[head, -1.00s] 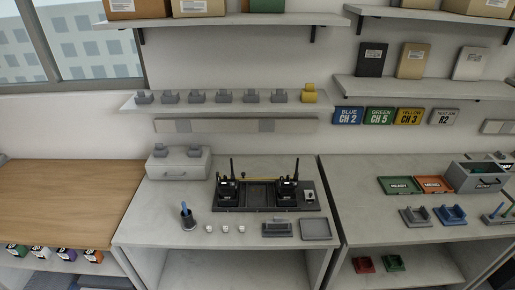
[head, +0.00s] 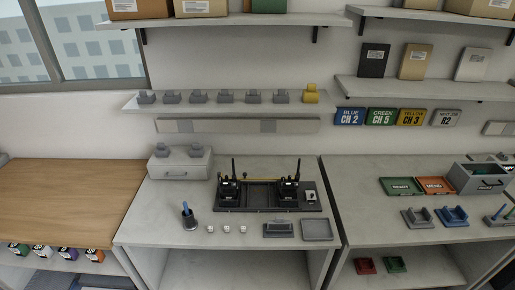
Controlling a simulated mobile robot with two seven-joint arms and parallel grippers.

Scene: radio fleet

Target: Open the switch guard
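A black dock (head: 262,208) lies at the back of the grey middle bench, with a black radio standing in it at the left (head: 229,189) and another at the right (head: 288,189). A small pale block with a dark mark, possibly the guarded switch (head: 310,196), sits at the dock's right end. It is too small to tell whether a guard on it is open or shut. Neither of my grippers is in the head view.
A grey drawer box (head: 180,164) stands left of the dock. A cup with a blue-handled tool (head: 189,216), several small white items, a grey block (head: 279,230) and a grey tray (head: 317,229) lie in front. The right bench holds a green READY tray (head: 401,187) and a grey crate (head: 480,178).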

